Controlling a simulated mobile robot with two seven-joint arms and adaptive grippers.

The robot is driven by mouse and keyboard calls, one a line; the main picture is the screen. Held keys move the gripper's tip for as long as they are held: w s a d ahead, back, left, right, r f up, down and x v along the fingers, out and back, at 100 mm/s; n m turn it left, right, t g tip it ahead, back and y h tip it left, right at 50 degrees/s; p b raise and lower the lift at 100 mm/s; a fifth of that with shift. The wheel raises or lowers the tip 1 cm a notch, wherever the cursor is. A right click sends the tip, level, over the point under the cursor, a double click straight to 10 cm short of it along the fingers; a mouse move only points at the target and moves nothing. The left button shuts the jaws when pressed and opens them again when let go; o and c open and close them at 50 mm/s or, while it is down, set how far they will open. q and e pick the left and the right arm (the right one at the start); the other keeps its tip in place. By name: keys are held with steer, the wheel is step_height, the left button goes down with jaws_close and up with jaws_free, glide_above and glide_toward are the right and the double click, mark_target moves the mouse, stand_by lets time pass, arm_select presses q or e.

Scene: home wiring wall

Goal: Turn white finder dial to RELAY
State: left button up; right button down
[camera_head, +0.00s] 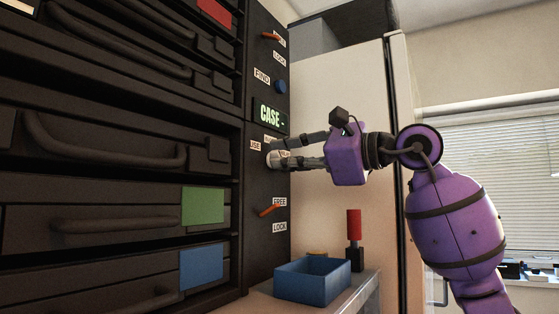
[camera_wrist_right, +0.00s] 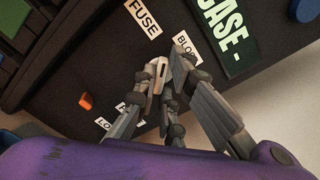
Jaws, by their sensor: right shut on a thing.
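The white finder dial (camera_head: 273,158) is on the black control panel (camera_head: 266,224), below the lit green "CASE -" display (camera_head: 270,115). My right gripper (camera_head: 277,151) reaches in from the right, its fingers closed around the dial and covering much of it. In the right wrist view the pale dial (camera_wrist_right: 157,73) shows between the fingers (camera_wrist_right: 165,80). A "FUSE" label (camera_wrist_right: 143,18) and a partly covered "BLO..." label (camera_wrist_right: 186,44) sit near it. I cannot read a RELAY label, and the dial's pointing direction is hidden. My left gripper is not in view.
Orange levers sit above (camera_head: 271,36) and below (camera_head: 271,210) the dial, and a blue knob (camera_head: 281,87) beside "FIND". Black cases (camera_head: 105,140) fill the rack on the left. A blue bin (camera_head: 312,280) and red-handled tool (camera_head: 354,226) stand on the shelf below my arm.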

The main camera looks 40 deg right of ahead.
steer(key=shift+m, duration=0.6)
steer(key=shift+m, duration=3)
steer(key=c, duration=1.8)
jaws_free()
steer(key=shift+o, duration=0.2)
steer(key=v, duration=1.2)
steer(key=shift+c, duration=0.5)
